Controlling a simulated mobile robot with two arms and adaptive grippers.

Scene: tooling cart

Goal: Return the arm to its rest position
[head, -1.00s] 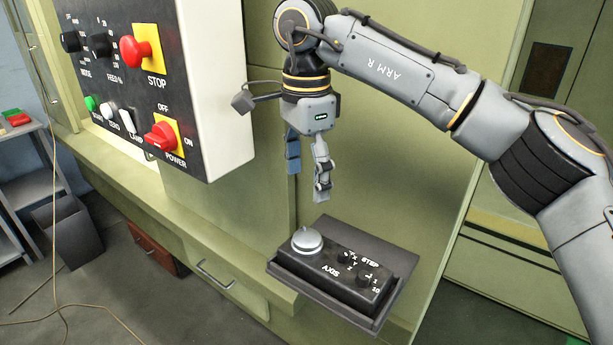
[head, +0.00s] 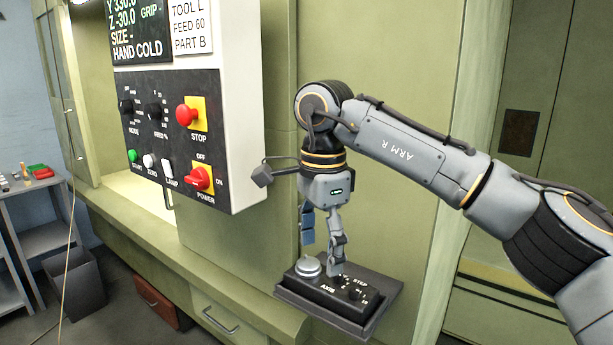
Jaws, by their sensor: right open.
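My right arm (head: 390,142), marked ARM R, reaches in from the right. Its gripper (head: 321,257) points down with its two fingers apart, open and holding nothing. In the picture the fingertips overlap the small control box (head: 335,296), which carries a silver dial and black AXIS and STEP knobs. One finger appears just behind or above the silver dial (head: 307,266); I cannot tell whether it touches. My left gripper is out of view.
The white-sided control panel (head: 245,140), with STOP button (head: 188,114), red POWER switch (head: 199,178) and display, stands left of the gripper. The box rests on a dark tray (head: 384,302). A grey cart (head: 40,240) and bin (head: 80,280) are at far left.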

